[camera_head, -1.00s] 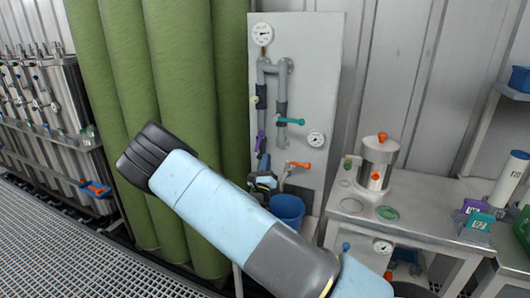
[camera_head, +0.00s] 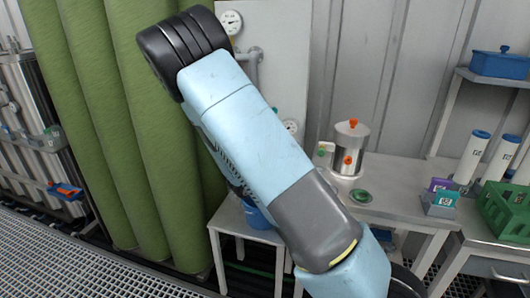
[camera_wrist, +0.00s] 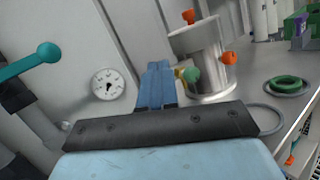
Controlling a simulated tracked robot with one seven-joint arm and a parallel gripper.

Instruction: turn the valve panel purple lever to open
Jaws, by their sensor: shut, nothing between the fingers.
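The valve panel (camera_head: 284,50) is a white upright board in the head view, with a round gauge (camera_head: 231,22) and grey pipes at its top. My arm covers its middle and lower part. The purple lever is hidden there and does not show in the wrist view. In the wrist view, a teal lever (camera_wrist: 31,62) on a dark valve is at the left, and a lower gauge (camera_wrist: 108,84) is on the panel. My gripper (camera_wrist: 156,66) is shut and empty, its blue fingers together, to the right of that gauge. It is hidden in the head view.
A metal canister (camera_head: 347,152) with orange knobs and a green ring (camera_head: 361,196) stand on the bench right of the panel. A blue bucket (camera_head: 257,216) is below the panel. Green rolled columns (camera_head: 110,130) stand left. A green crate (camera_head: 505,212) is at right.

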